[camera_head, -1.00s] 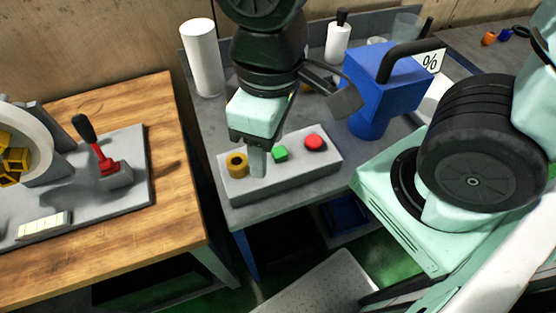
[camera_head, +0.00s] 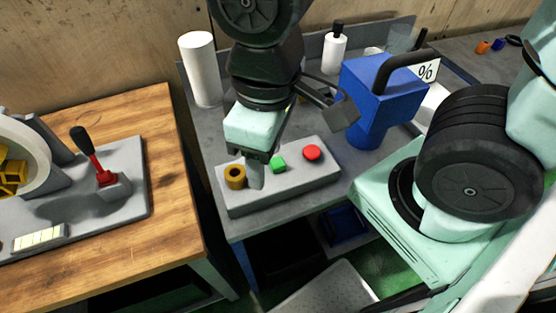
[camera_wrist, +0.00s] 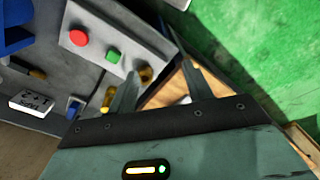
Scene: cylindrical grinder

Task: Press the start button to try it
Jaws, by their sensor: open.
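A grey control box (camera_head: 300,188) lies on the grey bench. My gripper (camera_head: 257,178) points down at the box, between the yellow knob and the green button. Whether it touches the box I cannot tell. The green button (camera_wrist: 113,56) and red button (camera_wrist: 79,38) lie to the left of the fingers; the yellow knob (camera_wrist: 145,74) is partly hidden by one.
A blue block-like object with a black handle (camera_head: 380,95) stands behind the box on the right. A white cylinder (camera_head: 201,70) and a white bottle (camera_head: 335,50) stand at the back. A wooden table (camera_head: 170,200) with a red lever (camera_head: 103,175) is on the left.

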